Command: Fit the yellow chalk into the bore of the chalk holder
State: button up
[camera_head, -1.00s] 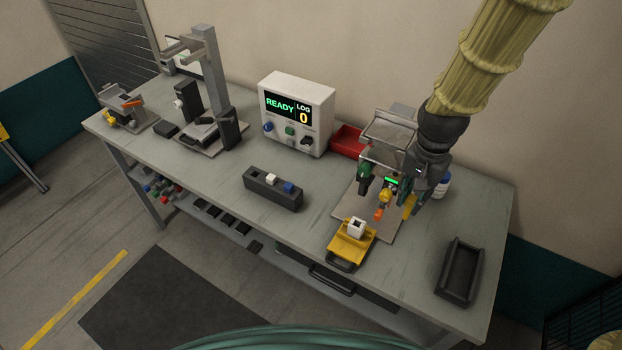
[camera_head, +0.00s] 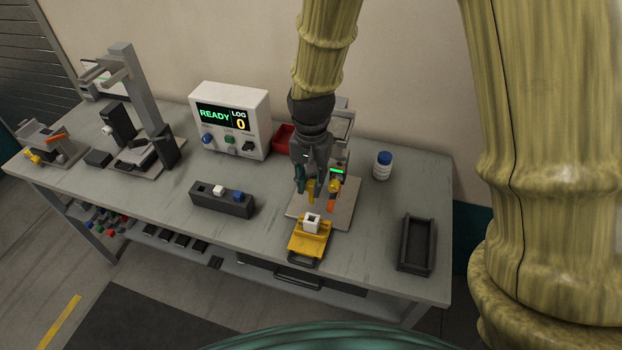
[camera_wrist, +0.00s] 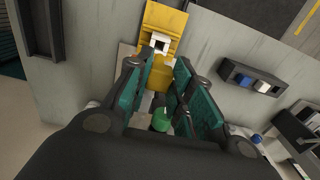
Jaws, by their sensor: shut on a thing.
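My gripper (camera_head: 309,186) is shut on the yellow chalk (camera_head: 311,192), which hangs roughly upright from the fingers. The chalk holder appears to be the small white block (camera_head: 312,222) with a dark square bore, sitting on the yellow slide (camera_head: 303,243) with a black handle. The gripper and chalk are above and behind the block, apart from it. In the wrist view the white block (camera_wrist: 160,42) shows beyond the green-padded fingers (camera_wrist: 165,82). The chalk cannot be told clearly from the yellow slide there.
An orange-tipped plunger (camera_head: 332,203) of the clamp station stands right beside the gripper. A dark rack (camera_head: 222,204) with white and blue pieces is to the left, a dark tray (camera_head: 416,244) to the right. A bottle (camera_head: 383,166), red bin (camera_head: 284,138) and READY box (camera_head: 229,121) stand behind.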

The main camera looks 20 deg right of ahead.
aim_at(311, 196)
jog(key=shift+f+b, duration=1.45)
jog(key=shift+f, duration=1.4)
jog(key=shift+p, duration=0.7)
jog(key=shift+f+b, duration=1.55)
jog(key=shift+f, duration=1.9)
dwell(0.4)
jog(key=o, duration=0.9)
jog(key=shift+r, duration=0.1)
jog(key=shift+o, duration=0.2)
